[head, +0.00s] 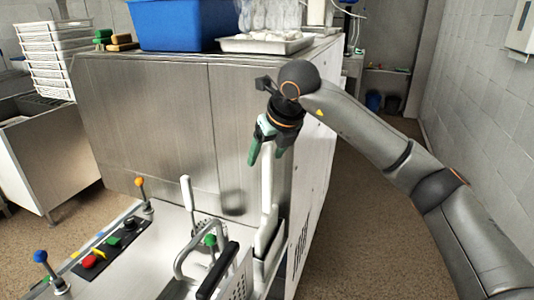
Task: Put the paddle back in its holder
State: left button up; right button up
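A white paddle (266,197) stands nearly upright with its narrow end up. Its wide lower part sits in or against a pale metal holder (270,262) at the right edge of the machine top. My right gripper (266,158), with green fingers, points down at the paddle's upper end. Its fingers are spread, one on each side of the handle, with visible gaps, so it looks open. Whether a finger touches the paddle I cannot tell. The paddle's lowest part is hidden inside the holder. My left gripper is out of view.
A perforated basket with a black handle (217,270) and a curved metal bar (188,247) stand left of the holder. Another white upright piece (188,200) and a control panel (110,243) with knobs lie further left. A steel cabinet (140,120) carries a blue bin (183,25).

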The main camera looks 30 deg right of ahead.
jog(key=v, duration=1.2)
jog(key=shift+s+r+b, duration=0.15)
jog(key=shift+r+b, duration=0.05)
jog(key=shift+b, duration=0.1)
